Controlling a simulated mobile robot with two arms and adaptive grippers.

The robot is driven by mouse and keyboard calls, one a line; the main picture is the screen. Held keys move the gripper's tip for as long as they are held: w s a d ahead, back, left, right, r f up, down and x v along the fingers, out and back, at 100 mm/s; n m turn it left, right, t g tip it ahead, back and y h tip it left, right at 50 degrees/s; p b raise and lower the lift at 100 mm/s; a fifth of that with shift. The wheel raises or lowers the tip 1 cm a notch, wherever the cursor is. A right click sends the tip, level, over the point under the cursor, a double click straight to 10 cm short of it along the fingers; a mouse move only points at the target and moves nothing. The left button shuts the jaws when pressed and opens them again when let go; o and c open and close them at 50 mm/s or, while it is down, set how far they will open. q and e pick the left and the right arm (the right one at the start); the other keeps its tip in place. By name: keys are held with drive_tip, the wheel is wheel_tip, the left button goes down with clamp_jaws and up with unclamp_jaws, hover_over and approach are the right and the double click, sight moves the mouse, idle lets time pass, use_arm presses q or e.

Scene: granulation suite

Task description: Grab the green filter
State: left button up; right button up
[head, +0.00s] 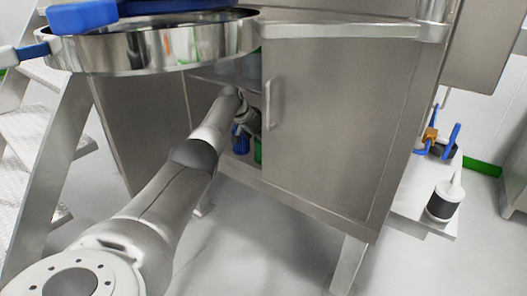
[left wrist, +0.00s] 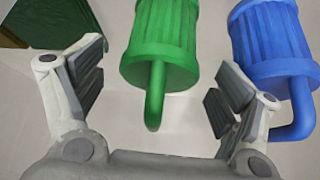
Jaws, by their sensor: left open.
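The green filter (left wrist: 165,45) is a ribbed cylinder with a hooked stem, in the upper middle of the left wrist view. My left gripper (left wrist: 155,85) is open, with one finger on each side of the filter's stem. I see no contact between the fingers and the filter. In the head view my left arm reaches into the steel cabinet, and the gripper (head: 250,130) is partly hidden there. A sliver of green (head: 258,151) shows beside it at the cabinet opening. My right gripper is not in view.
A blue filter (left wrist: 272,45) stands close to the right of the green one, near my right-hand finger. A dark green block (left wrist: 55,25) is at upper left. The cabinet door (head: 325,125) borders the opening on the right. A round steel rim (head: 160,48) hangs above the arm.

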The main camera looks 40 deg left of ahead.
use_arm(q)
drive_tip(key=c, duration=1.1)
drive_tip(key=shift+c, duration=0.5)
drive_tip(key=shift+r, duration=0.15)
